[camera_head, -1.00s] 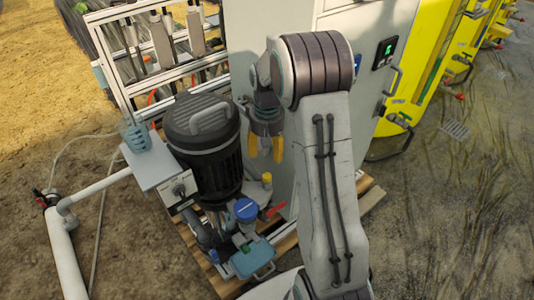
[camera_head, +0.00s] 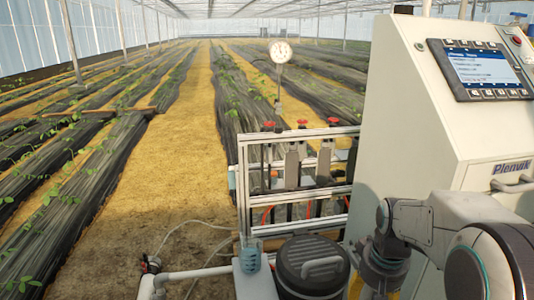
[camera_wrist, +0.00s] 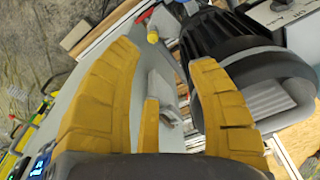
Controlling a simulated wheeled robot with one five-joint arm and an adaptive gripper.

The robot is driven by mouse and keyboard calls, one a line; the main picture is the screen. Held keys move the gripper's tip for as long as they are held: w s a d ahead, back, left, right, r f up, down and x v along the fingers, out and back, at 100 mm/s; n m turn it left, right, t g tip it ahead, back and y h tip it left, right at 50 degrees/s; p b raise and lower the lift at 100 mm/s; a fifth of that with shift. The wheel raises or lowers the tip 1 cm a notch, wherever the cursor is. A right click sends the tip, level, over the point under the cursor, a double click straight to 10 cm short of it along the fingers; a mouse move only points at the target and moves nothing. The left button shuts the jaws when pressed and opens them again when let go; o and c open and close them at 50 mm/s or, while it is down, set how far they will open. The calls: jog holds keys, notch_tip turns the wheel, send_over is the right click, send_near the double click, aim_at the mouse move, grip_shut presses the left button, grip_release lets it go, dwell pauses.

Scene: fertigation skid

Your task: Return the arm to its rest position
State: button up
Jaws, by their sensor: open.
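My arm (camera_head: 455,222) reaches in from the lower right of the head view, in front of the pale control cabinet. Its wrist hangs down beside the black pump motor, and the fingers are mostly cut off by the bottom edge. In the wrist view my gripper (camera_wrist: 163,58) shows its yellow fingers spread apart with nothing held between them. The black ribbed motor (camera_wrist: 245,75) is right of the fingers in that view. In the head view its lid with a handle (camera_head: 312,265) is at bottom centre, left of my wrist.
The cabinet (camera_head: 412,125) with a lit screen (camera_head: 482,66) stands close at the right. A metal frame (camera_head: 243,190) with red-topped valves stands behind the motor. White pipe (camera_head: 195,273) is at lower left. A round gauge (camera_head: 281,52) and crop rows are farther back.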

jog(key=s+a+r+t+p, duration=0.1)
jog(key=s+a+r+p, duration=0.1)
jog(key=s+r+p, duration=0.4)
jog(key=s+a+r+n+t+p, duration=0.1)
jog(key=s+a+r+p, duration=0.2)
jog(key=s+r+p, duration=0.3)
jog(key=s+r, duration=0.5)
jog(key=r, duration=0.1)
jog(key=shift+a+n, duration=0.2)
jog(key=shift+n, duration=0.1)
